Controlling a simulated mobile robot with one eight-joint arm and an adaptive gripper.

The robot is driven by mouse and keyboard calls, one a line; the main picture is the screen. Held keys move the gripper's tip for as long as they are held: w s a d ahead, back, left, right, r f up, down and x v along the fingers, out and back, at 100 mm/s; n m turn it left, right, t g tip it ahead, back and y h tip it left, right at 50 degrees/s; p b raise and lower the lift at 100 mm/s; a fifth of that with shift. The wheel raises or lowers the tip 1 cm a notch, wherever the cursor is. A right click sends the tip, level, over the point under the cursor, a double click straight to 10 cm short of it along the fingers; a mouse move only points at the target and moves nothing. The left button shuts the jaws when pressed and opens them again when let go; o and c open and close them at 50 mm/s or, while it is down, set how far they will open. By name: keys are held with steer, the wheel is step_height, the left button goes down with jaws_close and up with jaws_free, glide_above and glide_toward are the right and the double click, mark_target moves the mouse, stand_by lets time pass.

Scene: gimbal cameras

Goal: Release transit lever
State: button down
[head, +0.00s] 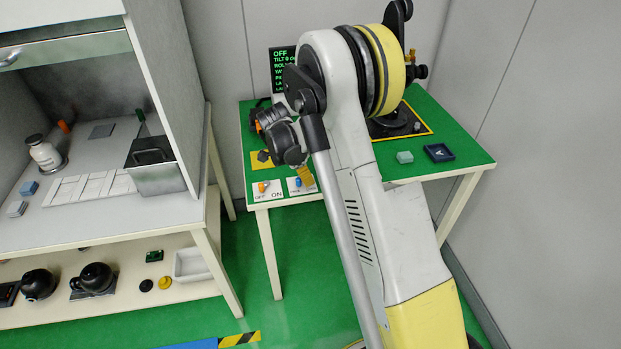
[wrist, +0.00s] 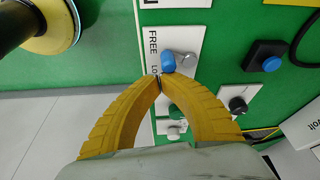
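The transit lever has a blue tip (wrist: 168,62) and a grey metal part beside it. It sits on a white plate (wrist: 186,40) lettered FREE and, partly covered, what looks like LOCK. In the head view the blue-tipped lever (head: 298,182) is at the front edge of the green table, just left of my gripper. My gripper (wrist: 160,81) has yellow fingers whose tips meet, with nothing visible between them. The tips are right by the blue tip in the picture; I cannot tell whether they touch it. In the head view my gripper (head: 305,173) is small and partly hidden.
An orange lever (head: 263,187) on an OFF/ON plate stands left of the blue one. A blue button (wrist: 268,54) and a black knob (wrist: 238,105) are nearby.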

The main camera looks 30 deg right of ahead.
steer(key=shift+w+d, duration=0.1)
steer(key=shift+w+d, duration=0.45)
steer(key=shift+w, duration=0.1)
stand_by(0.3)
steer(key=shift+s+d, duration=0.15)
steer(key=shift+d, duration=0.15)
steer(key=shift+s+d+b, duration=0.15)
steer(key=shift+s+d, duration=0.15)
steer(key=shift+d, duration=0.35)
steer(key=shift+s+d+b, duration=0.15)
steer(key=shift+s+d, duration=0.1)
steer(key=shift+d, duration=0.35)
steer(key=shift+s+d+r+p, duration=0.1)
steer(key=shift+r+p, duration=0.1)
steer(key=shift+r, duration=0.2)
steer(key=shift+s+d+r+p, duration=0.1)
steer(key=shift+r+p, duration=0.1)
steer(key=shift+r, duration=0.15)
steer(key=w+p+v, duration=0.1)
steer(key=p+v, duration=0.2)
steer(key=v, duration=0.5)
steer(key=shift+r, duration=0.2)
steer(key=shift+a, duration=0.15)
